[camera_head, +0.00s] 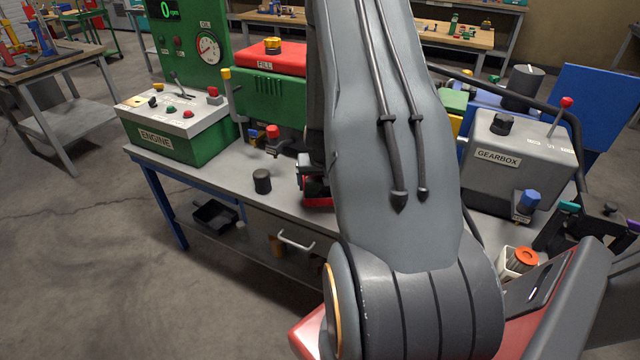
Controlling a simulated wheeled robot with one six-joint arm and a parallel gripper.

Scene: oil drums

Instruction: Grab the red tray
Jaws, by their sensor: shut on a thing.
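A red piece, which looks like the red tray (318,197), shows on the grey bench top just left of my arm. Most of it is hidden behind the arm. A small part of my gripper (307,174) shows right above it, at the arm's left edge. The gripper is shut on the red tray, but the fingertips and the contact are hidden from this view.
A black cap-like cylinder (262,181) stands on the bench left of the gripper. The green engine box (178,132) and the red-topped fill tank (270,62) stand behind and left. The gearbox (518,148) is on the right. A black bin (214,216) sits on the lower shelf.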

